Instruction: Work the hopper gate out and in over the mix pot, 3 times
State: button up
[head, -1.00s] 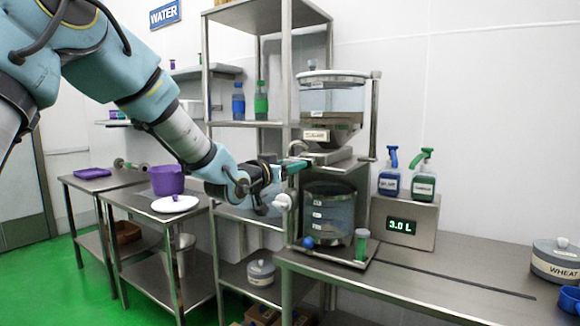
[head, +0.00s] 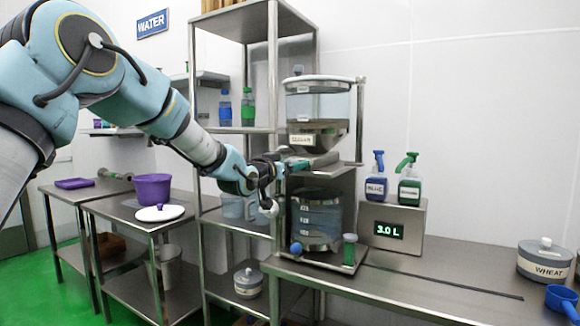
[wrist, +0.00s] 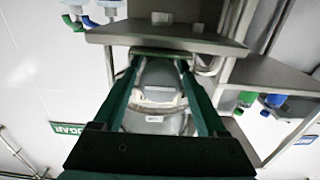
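The hopper (head: 318,104), a clear bin with a steel funnel, stands at the back of the bench. Its steel gate (head: 322,162) is under the funnel, partly hidden by my gripper. The clear mix pot (head: 317,218) stands directly below, with a scale on its side. My gripper (head: 300,164) is at the left front of the gate level, above the pot. In the wrist view my gripper's two green fingers (wrist: 160,66) are spread, with open space between them. Their tips reach a bar-like edge; I cannot tell whether they touch it.
A display box (head: 393,228) reading 3.0 L stands right of the pot, with two spray bottles on top. A steel rack (head: 230,130) stands at left. The bench right of centre is mostly clear.

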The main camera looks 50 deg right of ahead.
jog(key=shift+o, duration=0.2)
jog(key=shift+s+a+f+b, duration=0.15)
jog(key=shift+a+b, duration=0.15)
jog(key=shift+a, duration=0.2)
jog(key=b+v, duration=0.3)
jog(key=v, duration=0.6)
jog(key=shift+a, duration=0.4)
